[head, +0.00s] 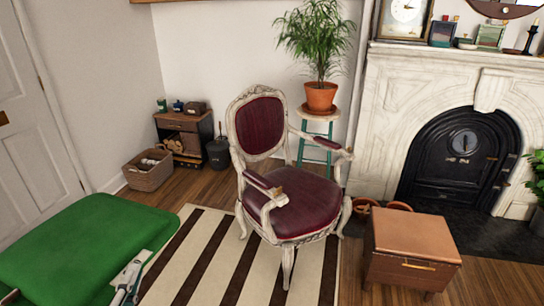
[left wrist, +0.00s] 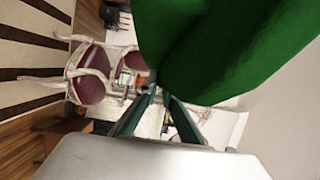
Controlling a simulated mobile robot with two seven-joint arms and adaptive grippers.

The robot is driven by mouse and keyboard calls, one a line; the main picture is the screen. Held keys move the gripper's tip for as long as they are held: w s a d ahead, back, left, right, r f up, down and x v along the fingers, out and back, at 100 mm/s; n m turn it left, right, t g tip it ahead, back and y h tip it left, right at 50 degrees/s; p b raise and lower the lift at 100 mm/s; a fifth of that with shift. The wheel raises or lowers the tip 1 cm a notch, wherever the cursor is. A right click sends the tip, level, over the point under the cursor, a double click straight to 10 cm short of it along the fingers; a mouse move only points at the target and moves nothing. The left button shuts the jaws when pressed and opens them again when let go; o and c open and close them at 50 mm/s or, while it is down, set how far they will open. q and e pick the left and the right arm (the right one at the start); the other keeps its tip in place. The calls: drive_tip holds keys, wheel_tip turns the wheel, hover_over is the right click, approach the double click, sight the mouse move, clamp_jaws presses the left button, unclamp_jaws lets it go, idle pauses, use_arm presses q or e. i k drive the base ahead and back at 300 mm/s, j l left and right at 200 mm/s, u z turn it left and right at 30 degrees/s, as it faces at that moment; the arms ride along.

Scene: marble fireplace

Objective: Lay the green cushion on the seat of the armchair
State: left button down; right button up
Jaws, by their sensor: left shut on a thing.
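The green cushion (head: 85,245) is large and flat and is held up at the lower left of the head view. My left gripper (head: 138,262) is shut on its right edge. In the left wrist view the cushion (left wrist: 225,50) fills the upper right, beyond the fingers (left wrist: 163,100). The armchair (head: 287,205) has a carved pale frame and a dark red seat, back and arm pads. It stands upright in the middle, to the right of the cushion and apart from it. Its seat is bare. The armchair also shows in the left wrist view (left wrist: 90,88). My right gripper is out of view.
A striped rug (head: 215,250) lies under the chair. A brown leather box (head: 410,245) stands to its right, before the fireplace (head: 460,160). Behind it are a stool with a potted plant (head: 320,95), a black bin (head: 218,153), a small cabinet (head: 185,135) and a basket (head: 147,170).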

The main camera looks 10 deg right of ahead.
sight(295, 189)
drive_tip(key=i+z, duration=0.3)
drive_tip(key=i, duration=0.2)
drive_tip(key=i+z, duration=0.3)
drive_tip(key=i, duration=0.25)
drive_tip(key=i+z, duration=0.3)
drive_tip(key=i+j+z, duration=0.2)
drive_tip(key=i+z, duration=0.3)
drive_tip(key=z, duration=0.35)
